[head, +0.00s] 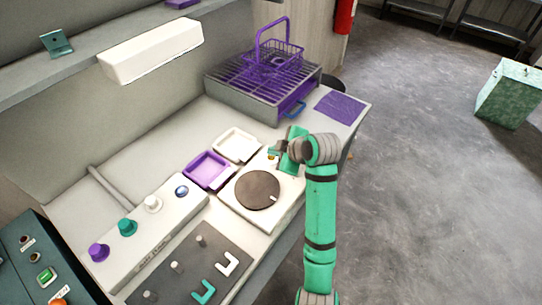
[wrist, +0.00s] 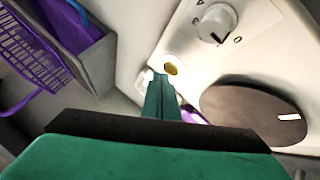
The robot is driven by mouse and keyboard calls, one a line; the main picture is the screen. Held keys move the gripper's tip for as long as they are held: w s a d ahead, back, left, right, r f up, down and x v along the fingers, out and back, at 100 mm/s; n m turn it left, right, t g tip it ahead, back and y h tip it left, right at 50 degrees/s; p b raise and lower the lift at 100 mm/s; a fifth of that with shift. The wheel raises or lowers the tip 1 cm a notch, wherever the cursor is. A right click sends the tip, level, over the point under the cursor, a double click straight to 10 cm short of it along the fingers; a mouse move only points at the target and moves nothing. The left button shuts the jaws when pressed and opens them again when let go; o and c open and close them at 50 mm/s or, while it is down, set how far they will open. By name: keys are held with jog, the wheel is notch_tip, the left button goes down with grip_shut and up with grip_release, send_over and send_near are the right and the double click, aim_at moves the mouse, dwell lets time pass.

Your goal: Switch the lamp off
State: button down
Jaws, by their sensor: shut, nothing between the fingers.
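The hotplate unit (head: 229,207) is a white block on the bench with a dark round plate (head: 257,190) on top. I cannot tell for sure which lamp the task names; a white box-like fixture (head: 150,52) also hangs under the shelf. My gripper (wrist: 161,77) is shut and empty, its tips right beside the yellow lamp; touching or apart I cannot tell. In the head view my gripper (head: 276,153) is over the unit's far corner.
A purple tray (head: 190,168) and a white tray (head: 224,142) lie beside the plate. A rack (head: 240,98) with a purple basket (head: 277,44) stands at the back. A knob box (head: 140,256) and a panel with hooks (head: 150,283) are in front.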

aim_at(274, 159)
jog(key=shift+f, duration=0.15)
dwell(0.5)
jog(key=shift+f, duration=0.3)
dwell(0.3)
jog(key=shift+r, duration=0.45)
jog(key=shift+r, duration=3)
